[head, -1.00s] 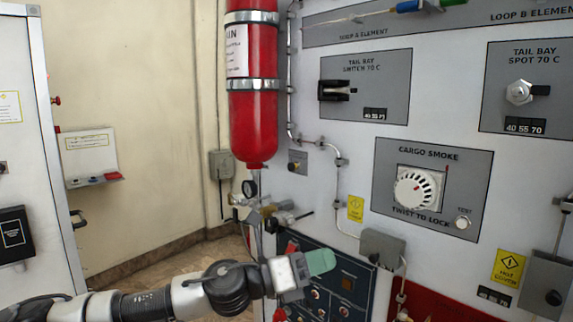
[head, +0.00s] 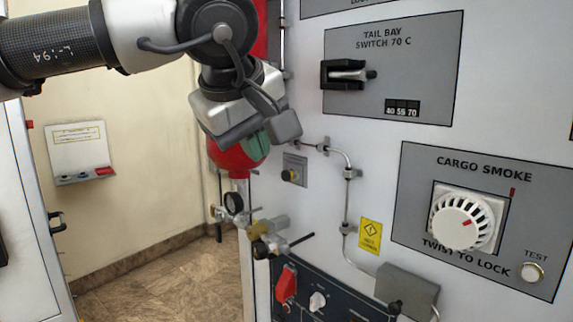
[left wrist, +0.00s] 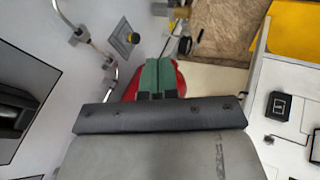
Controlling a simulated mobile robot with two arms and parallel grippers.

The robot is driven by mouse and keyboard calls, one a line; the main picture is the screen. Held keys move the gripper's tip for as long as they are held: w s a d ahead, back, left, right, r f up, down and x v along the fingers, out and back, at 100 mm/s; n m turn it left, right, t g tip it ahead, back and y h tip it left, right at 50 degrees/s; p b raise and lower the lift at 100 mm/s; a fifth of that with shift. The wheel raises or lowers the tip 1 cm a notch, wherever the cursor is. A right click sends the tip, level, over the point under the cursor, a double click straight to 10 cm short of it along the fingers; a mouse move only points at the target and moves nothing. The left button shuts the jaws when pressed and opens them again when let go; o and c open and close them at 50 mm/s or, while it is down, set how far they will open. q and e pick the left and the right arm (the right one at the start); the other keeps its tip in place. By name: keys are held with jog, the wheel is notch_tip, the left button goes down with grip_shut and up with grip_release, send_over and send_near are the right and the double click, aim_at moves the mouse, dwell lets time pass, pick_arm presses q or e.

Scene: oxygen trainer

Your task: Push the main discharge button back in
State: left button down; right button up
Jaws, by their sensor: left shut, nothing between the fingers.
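A small yellow-and-black button (head: 291,175) stands out from a grey plate on the white panel, right of the red bottle (head: 235,158). No label is readable on it, so I cannot tell if it is the main discharge button. It also shows at the upper left in the left wrist view (left wrist: 132,38). My left gripper (head: 257,146) is shut and empty, its green fingertips in front of the bottle's lower end, left of and a little above the button and apart from it. The closed fingers (left wrist: 158,76) show against the red bottle. My right gripper is out of view.
A gauge (head: 234,203) and a valve with a black lever (head: 280,243) sit below the bottle. A bent pipe (head: 350,190) runs down the panel right of the button. A lower dark panel carries a red switch guard (head: 286,284). The floor at left is clear.

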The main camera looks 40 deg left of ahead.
aim_at(286, 176)
pick_arm(q)
jog(key=shift+y, duration=0.5)
jog(key=w+a+f+p, duration=0.1)
jog(key=w+f, duration=0.1)
jog(key=w+a+f+p, duration=0.1)
jog(key=w+f, duration=0.1)
jog(key=w, duration=0.1)
jog(key=w+a+f+p, duration=0.1)
jog(key=w+f, duration=0.1)
jog(key=w, duration=0.1)
jog(key=shift+a+f, duration=0.1)
jog(key=shift+f, duration=0.25)
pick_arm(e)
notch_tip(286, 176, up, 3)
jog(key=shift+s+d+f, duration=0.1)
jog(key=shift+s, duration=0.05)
